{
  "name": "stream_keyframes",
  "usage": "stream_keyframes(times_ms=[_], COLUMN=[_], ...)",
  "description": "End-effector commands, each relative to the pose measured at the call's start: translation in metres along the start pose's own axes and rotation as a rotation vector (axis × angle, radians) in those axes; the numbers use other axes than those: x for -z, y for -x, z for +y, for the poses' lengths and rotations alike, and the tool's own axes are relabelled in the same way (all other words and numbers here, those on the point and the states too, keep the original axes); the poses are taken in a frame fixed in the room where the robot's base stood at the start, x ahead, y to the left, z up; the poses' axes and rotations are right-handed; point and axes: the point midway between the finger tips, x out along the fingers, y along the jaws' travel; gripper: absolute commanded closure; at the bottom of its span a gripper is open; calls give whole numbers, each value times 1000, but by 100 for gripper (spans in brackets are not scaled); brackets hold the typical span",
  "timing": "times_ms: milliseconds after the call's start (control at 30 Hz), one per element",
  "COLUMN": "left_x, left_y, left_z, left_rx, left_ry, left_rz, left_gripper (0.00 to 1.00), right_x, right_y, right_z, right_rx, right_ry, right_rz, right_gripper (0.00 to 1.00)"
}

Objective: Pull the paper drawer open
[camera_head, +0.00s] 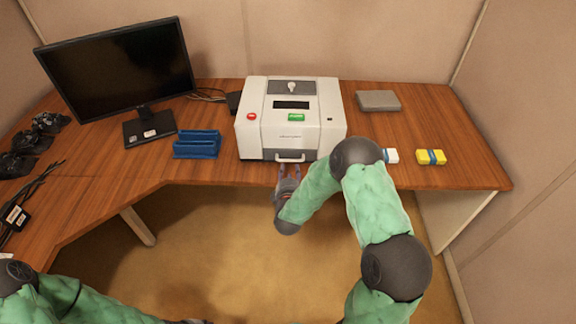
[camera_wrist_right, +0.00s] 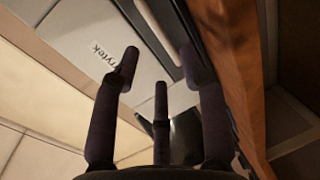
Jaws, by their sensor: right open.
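The white machine (camera_head: 252,140) stands at the back middle of the wooden desk, with a red button, a green button and a dark display. Its paper drawer (camera_head: 268,154) is a dark strip low on the front, with a pale handle (camera_head: 290,158); the drawer looks shut. My right gripper (camera_head: 289,170) is open just in front of and below the handle, at the desk's front edge. In the right wrist view, its spread fingers (camera_wrist_right: 158,58) point at the machine's front, and the pale handle bar (camera_wrist_right: 155,30) lies between the tips; contact cannot be told. My left gripper is out of view.
The desk edge (camera_wrist_right: 240,60) runs close beside the right gripper. A blue holder (camera_head: 197,145) and a monitor (camera_head: 120,75) stand left of the machine. A grey box (camera_head: 378,100) and a yellow-blue pack (camera_head: 431,157) lie to the right. Open floor lies before the desk.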

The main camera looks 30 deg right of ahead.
Motion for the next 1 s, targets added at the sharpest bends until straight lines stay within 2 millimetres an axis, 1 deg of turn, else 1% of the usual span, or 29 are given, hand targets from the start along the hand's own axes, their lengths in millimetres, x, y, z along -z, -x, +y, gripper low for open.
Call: stream_keyframes(times_ms=[33, 100, 300, 500, 767, 800, 867, 900, 933, 1000], left_x=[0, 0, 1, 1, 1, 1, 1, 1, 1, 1], left_y=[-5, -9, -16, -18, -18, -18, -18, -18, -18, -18], left_z=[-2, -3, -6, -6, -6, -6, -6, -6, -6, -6], left_rx=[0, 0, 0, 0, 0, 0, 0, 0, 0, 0], left_ry=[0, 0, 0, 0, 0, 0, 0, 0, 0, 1], left_rz=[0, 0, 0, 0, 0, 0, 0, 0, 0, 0], left_gripper=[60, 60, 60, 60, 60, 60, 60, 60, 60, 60], right_x=[0, 0, 0, 0, 0, 0, 0, 0, 0, 0], right_y=[-11, -22, -48, -57, -58, -58, -58, -58, -58, -58], right_z=[-2, -3, -2, 0, 0, 0, 0, 0, 0, 0], right_rx=[-3, -1, -1, 0, 0, 1, 1, 1, 1, 1], right_ry=[-1, 0, -1, 0, 0, 0, 0, 0, 0, 0], right_rz=[-1, 0, 0, 1, 1, 1, 1, 1, 1, 1], right_gripper=[56, 56, 56, 56, 56, 68, 85, 96, 100, 100])
